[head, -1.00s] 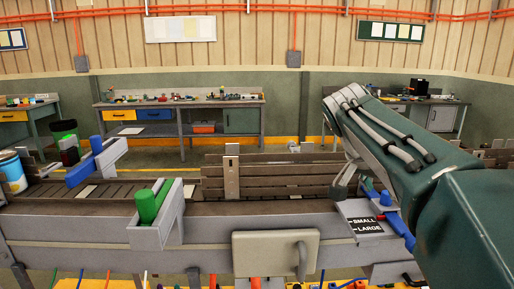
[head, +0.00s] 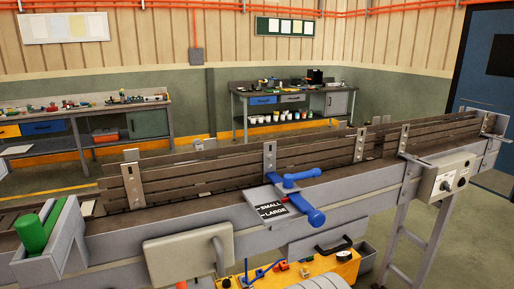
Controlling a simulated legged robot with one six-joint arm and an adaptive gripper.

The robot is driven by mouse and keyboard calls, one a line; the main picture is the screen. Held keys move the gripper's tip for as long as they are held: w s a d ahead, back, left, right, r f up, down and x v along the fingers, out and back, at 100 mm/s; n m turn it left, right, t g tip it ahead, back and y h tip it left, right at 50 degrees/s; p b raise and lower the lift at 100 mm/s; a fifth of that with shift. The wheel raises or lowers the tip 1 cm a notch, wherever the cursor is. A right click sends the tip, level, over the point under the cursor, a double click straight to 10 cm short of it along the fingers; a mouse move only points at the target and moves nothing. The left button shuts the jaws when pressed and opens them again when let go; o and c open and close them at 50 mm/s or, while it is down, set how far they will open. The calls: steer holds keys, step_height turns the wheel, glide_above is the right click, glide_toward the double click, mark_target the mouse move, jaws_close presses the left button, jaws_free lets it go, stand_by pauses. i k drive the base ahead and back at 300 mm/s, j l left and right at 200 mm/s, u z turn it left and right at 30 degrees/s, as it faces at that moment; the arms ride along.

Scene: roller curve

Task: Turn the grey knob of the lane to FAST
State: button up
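A grey control box (head: 432,190) is fixed to the near side of the lane (head: 345,190) at its right end in the head view. A small dark knob (head: 446,185) shows on its face, with pale label patches beside it. The lettering and the knob's pointing direction are too small to read. My gripper and arm are not in view, so no contact with the box shows.
A blue lever (head: 305,207) by a SMALL/LARGE plate and a green roller (head: 32,234) sit along the lane. A yellow surface with small parts (head: 320,265) lies below in front. Open floor (head: 465,225) shows at right, near a blue door (head: 490,100).

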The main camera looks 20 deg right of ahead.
mark_target(445, 185)
steer(key=z, duration=2)
